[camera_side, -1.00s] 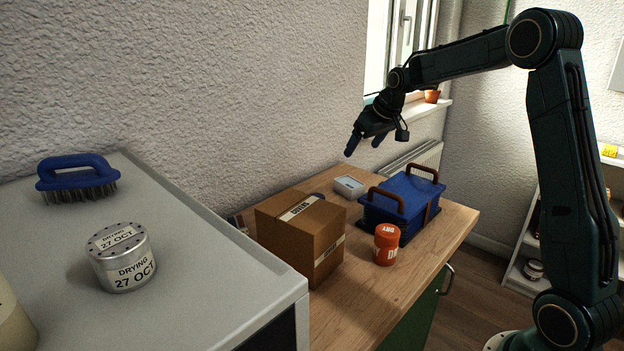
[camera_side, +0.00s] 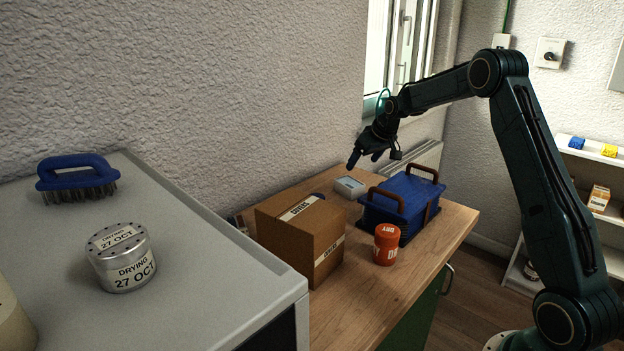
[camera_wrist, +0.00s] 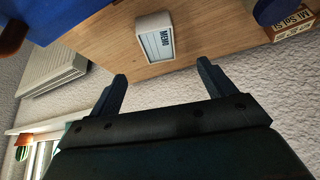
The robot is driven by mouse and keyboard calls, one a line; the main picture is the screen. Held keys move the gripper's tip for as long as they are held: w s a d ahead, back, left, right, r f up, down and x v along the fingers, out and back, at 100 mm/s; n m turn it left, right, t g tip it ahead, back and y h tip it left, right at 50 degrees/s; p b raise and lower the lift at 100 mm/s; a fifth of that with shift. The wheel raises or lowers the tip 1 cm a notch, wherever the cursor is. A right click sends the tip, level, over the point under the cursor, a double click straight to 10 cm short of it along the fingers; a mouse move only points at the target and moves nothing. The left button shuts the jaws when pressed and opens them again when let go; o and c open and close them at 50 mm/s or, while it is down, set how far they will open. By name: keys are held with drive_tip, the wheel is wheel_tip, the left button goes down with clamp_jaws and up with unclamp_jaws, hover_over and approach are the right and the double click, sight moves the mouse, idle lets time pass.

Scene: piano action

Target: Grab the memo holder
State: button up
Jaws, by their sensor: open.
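The memo holder (camera_side: 349,186) is a small pale block with a blue-grey label face, lying on the wooden worktop between the cardboard box and the blue toolbox. In the wrist view the memo holder (camera_wrist: 155,37) shows its "MEMO" label and lies beyond my fingertips, apart from them. My gripper (camera_side: 363,160) hangs above the worktop, over and slightly behind the memo holder. In the wrist view my gripper (camera_wrist: 161,70) has its two fingers spread wide with nothing between them.
A cardboard box (camera_side: 290,240) stands left of the memo holder, and a blue toolbox (camera_side: 408,197) with brown handles stands right. An orange can (camera_side: 386,245) is in front. The textured wall and a radiator (camera_side: 418,160) are close behind. A grey cabinet top (camera_side: 200,265) holds a brush and tin.

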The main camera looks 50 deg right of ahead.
approach(349, 183)
drive_tip(key=x, duration=0.2)
drive_tip(key=shift+w+f, duration=0.15)
drive_tip(key=shift+f, duration=0.25)
drive_tip(key=shift+w+f, duration=0.15)
drive_tip(key=shift+f, duration=0.1)
drive_tip(key=shift+f, duration=0.15)
drive_tip(key=shift+d+x, duration=0.2)
drive_tip(key=shift+x, duration=2.25)
drive_tip(key=shift+w, duration=0.1)
drive_tip(key=c, duration=1.1)
